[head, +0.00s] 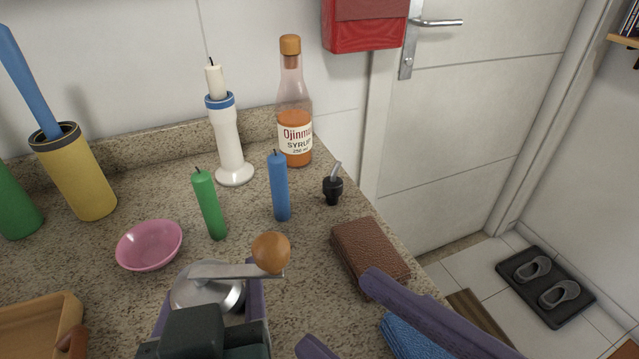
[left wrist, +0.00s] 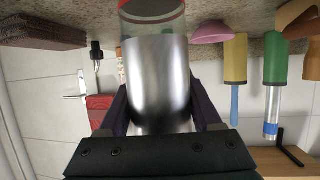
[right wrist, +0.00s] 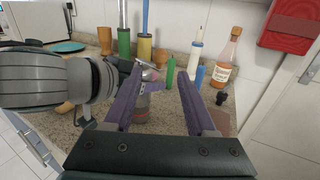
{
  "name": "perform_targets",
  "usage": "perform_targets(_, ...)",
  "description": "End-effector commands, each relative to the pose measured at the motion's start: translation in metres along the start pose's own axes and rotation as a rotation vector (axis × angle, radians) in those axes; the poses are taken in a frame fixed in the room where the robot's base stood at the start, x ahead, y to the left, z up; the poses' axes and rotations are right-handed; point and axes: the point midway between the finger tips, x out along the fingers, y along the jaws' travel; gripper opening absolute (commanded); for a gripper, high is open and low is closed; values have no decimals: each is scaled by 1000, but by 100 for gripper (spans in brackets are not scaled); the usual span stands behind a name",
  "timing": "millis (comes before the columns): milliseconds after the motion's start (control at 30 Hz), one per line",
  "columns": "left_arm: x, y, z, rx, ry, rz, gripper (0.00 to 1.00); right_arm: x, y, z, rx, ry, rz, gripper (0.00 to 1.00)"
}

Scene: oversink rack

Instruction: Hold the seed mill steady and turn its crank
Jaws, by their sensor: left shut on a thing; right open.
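The seed mill (head: 190,291) stands on the counter at the lower middle of the head view, with a domed metal top. Its crank arm points right and ends in a round wooden knob (head: 271,252). My left gripper (head: 212,310) is shut around the mill's body. In the left wrist view the smooth steel body (left wrist: 158,75) sits between both fingers. My right gripper (head: 338,310) is open and empty, to the right of the knob and nearer me, apart from it. The right wrist view shows its spread fingers (right wrist: 160,78). My left gripper hides the mill's lower part in the head view.
A pink bowl (head: 150,246), green candle (head: 209,205) and blue candle (head: 279,188) stand behind the mill. A syrup bottle (head: 294,110), candle holder (head: 229,140) and black pourer (head: 332,190) are farther back. A brown block (head: 368,252) lies right, near the counter edge.

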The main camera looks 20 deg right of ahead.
Motion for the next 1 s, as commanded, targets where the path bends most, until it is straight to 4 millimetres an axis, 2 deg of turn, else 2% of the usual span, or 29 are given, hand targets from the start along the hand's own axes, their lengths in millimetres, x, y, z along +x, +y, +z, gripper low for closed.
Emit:
perform_targets(333,0,0,0,-1,0,1,0,-6,0,0,-1,-1,0,56)
perform_targets(467,0,0,0,-1,0,1,0,-6,-2,0,-50,-1,8,42)
perform_targets(567,0,0,0,-1,0,1,0,-6,-11,-1,-223,-6,35,30)
perform_targets(833,0,0,0,-1,0,1,0,-6,-55,0,-1023,-56,141,0)
perform_targets(1000,0,0,0,-1,0,1,0,-6,-74,2,-1354,-88,178,0)
